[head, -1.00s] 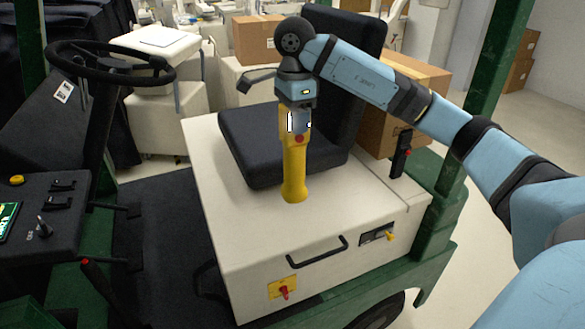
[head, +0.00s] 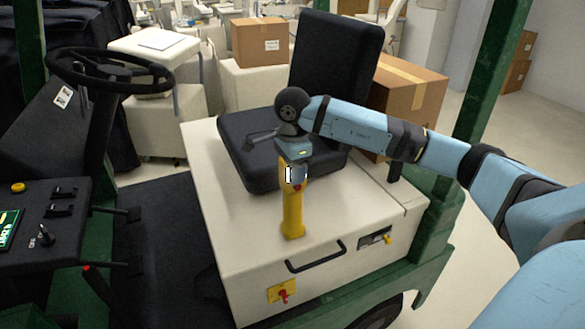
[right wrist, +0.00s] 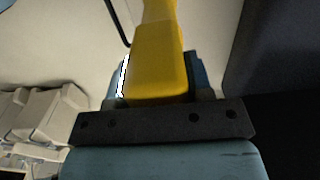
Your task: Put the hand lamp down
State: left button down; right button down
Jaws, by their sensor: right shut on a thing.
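The hand lamp (head: 293,213) is yellow with a red button and hangs upright from my right gripper (head: 292,174) in the head view. The gripper is shut on its upper part, and its fingers hide some of it. The lamp's lower end is at or just above the white top of the cart's seat box (head: 233,205), in front of the black seat. I cannot tell whether it touches. In the right wrist view the yellow lamp (right wrist: 157,62) is between the fingers. My left gripper is not in view.
The black seat (head: 262,150) and its backrest stand right behind the gripper. A black handle (head: 316,256) is on the box's front. A steering wheel (head: 110,66) is at the left. Cardboard boxes (head: 410,100) stand behind. The box top is bare left and right of the lamp.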

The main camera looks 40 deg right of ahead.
jog(key=c, duration=1)
grip_release()
jog(key=shift+f, duration=0.15)
jog(key=o, duration=0.5)
